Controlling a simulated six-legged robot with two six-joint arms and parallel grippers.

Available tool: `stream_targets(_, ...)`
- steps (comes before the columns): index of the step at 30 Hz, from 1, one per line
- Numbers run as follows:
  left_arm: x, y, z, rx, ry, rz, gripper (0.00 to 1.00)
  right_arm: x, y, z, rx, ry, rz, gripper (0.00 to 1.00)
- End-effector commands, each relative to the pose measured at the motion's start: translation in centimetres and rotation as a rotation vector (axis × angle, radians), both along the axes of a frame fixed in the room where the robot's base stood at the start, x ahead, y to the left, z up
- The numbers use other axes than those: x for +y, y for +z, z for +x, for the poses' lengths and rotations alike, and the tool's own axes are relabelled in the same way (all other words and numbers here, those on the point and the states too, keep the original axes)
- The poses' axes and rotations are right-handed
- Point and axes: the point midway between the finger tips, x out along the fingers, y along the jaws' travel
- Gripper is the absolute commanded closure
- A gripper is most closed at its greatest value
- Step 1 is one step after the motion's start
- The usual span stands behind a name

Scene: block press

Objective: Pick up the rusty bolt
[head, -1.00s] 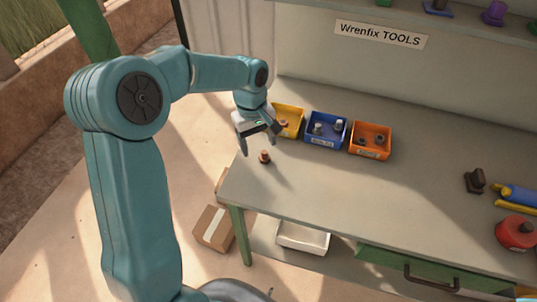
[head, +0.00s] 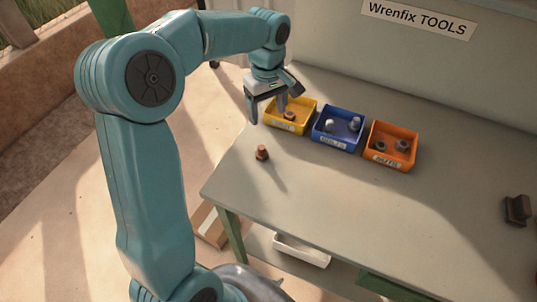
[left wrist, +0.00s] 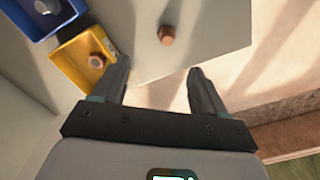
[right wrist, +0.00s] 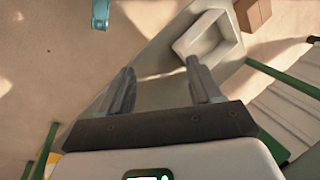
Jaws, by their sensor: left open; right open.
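The rusty bolt (head: 262,153) stands on the bench top near its left edge, in front of the yellow bin. It is small, brown and hex-headed. In the left wrist view the bolt (left wrist: 166,35) lies beyond the fingertips, roughly between their lines. My left gripper (head: 268,112) is open and empty, above the bench's left end beside the yellow bin, up and behind the bolt. Its two fingers also show in the left wrist view (left wrist: 160,82). My right gripper (right wrist: 158,80) is open and empty, seen only in its own wrist view, away from the bolt.
A yellow bin (head: 303,104) holding a brown bolt, a blue bin (head: 323,137) and an orange bin (head: 370,151) stand in a row along the back. A dark brown block (head: 517,209) sits at the right.

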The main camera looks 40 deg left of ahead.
Motion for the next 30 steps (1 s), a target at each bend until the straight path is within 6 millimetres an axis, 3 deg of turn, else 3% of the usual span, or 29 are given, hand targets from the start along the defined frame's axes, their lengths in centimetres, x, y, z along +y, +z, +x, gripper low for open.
stream_targets(12, 0.1, -8.8, -0.9, 0.005, 0.002, -0.002, 0.28, 0.0, 0.6, 0.0, 0.000, 0.001, 0.000, 0.36)
stream_targets(20, 0.2, -11.1, -0.9, 0.004, 0.001, -0.001, 0.28, 0.0, 1.0, 0.0, 0.000, 0.001, 0.000, 0.36)
stream_targets(30, 0.6, -15.6, -1.1, 0.002, 0.001, -0.002, 0.28, 0.0, 2.1, 0.0, 0.000, 0.001, 0.000, 0.36)
